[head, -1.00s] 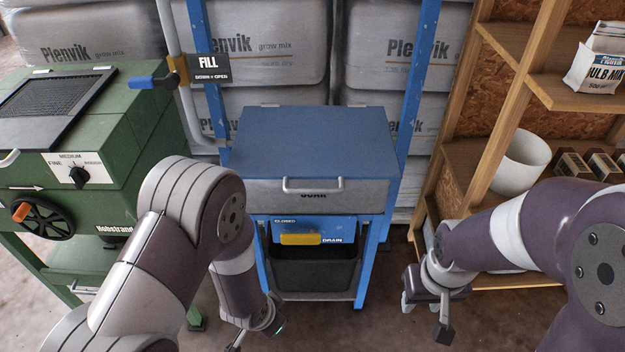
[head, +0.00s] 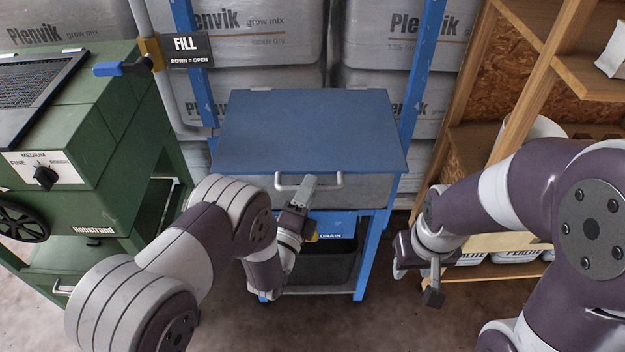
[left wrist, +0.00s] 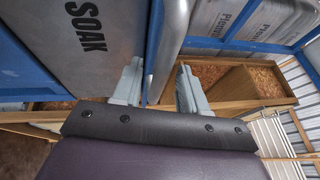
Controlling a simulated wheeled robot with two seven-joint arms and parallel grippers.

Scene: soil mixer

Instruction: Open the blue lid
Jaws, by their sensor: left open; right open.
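The blue lid (head: 310,130) lies flat and closed on the grey bin in the head view. A pale bar handle (head: 335,181) runs along its front edge. My left gripper (head: 306,185) is at the middle of this handle and overlaps it in the picture. In the left wrist view, my left gripper (left wrist: 158,88) has its two fingers apart, with a grey and blue edge beyond the gap. Whether the fingers touch the handle is unclear. My right gripper (head: 418,280) is open and empty, low to the right of the blue stand.
The bin's front with "SOAK" fills the upper left of the wrist view (left wrist: 95,35). A blue lever (head: 122,69) and FILL sign (head: 186,48) are at upper left. A green machine (head: 95,165) stands left, wooden shelves (head: 600,75) right.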

